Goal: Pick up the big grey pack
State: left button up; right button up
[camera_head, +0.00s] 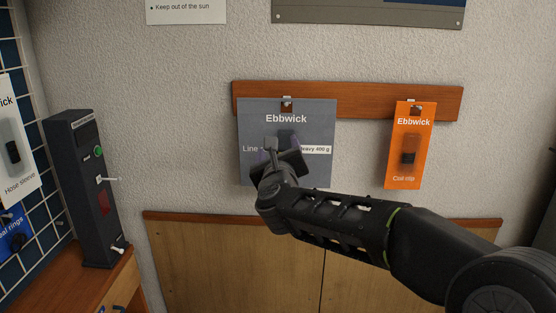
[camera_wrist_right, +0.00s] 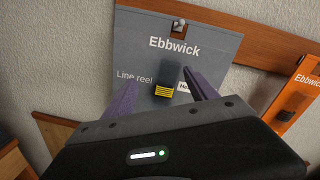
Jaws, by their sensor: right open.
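The big grey pack (camera_head: 312,115), printed "Ebbwick", "Line reel" and "Heavy 400 g", hangs from a hook on a wooden wall rail. My right gripper (camera_head: 282,150) is in front of its middle and hides part of its lower half in the head view. In the right wrist view the grey pack (camera_wrist_right: 140,50) fills the upper middle, with a dark and yellow item on its front. The purple fingers of my right gripper (camera_wrist_right: 163,95) are apart, one on either side of that item. I cannot tell whether they touch the pack. My left gripper is not in view.
An orange "Coil clip" pack (camera_head: 399,145) hangs to the right on the same rail (camera_head: 365,97). A dark upright device (camera_head: 80,190) with a green button stands at left on a wooden surface. Wooden panels (camera_head: 220,255) are below the rail.

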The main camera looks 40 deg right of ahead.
aim_at(286, 138)
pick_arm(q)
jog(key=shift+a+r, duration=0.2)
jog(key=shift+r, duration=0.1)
pick_arm(e)
jog(key=d+m, duration=0.1)
jog(key=m, duration=0.1)
jog(key=d+m, duration=0.1)
jog(key=m, duration=0.1)
jog(key=w+m+h, duration=0.1)
jog(key=shift+w+d+m+g, duration=0.1)
jog(key=shift+d+m+g, duration=0.3)
jog(key=shift+w+d+p, duration=0.35)
jog(key=shift+w+p, duration=0.05)
jog(key=shift+p, duration=0.15)
jog(key=p+x, duration=0.1)
jog(key=x, duration=0.3)
jog(key=shift+d+f, duration=0.1)
jog(key=shift+f, duration=0.1)
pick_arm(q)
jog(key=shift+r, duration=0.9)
pick_arm(e)
jog(key=shift+c, duration=0.6)
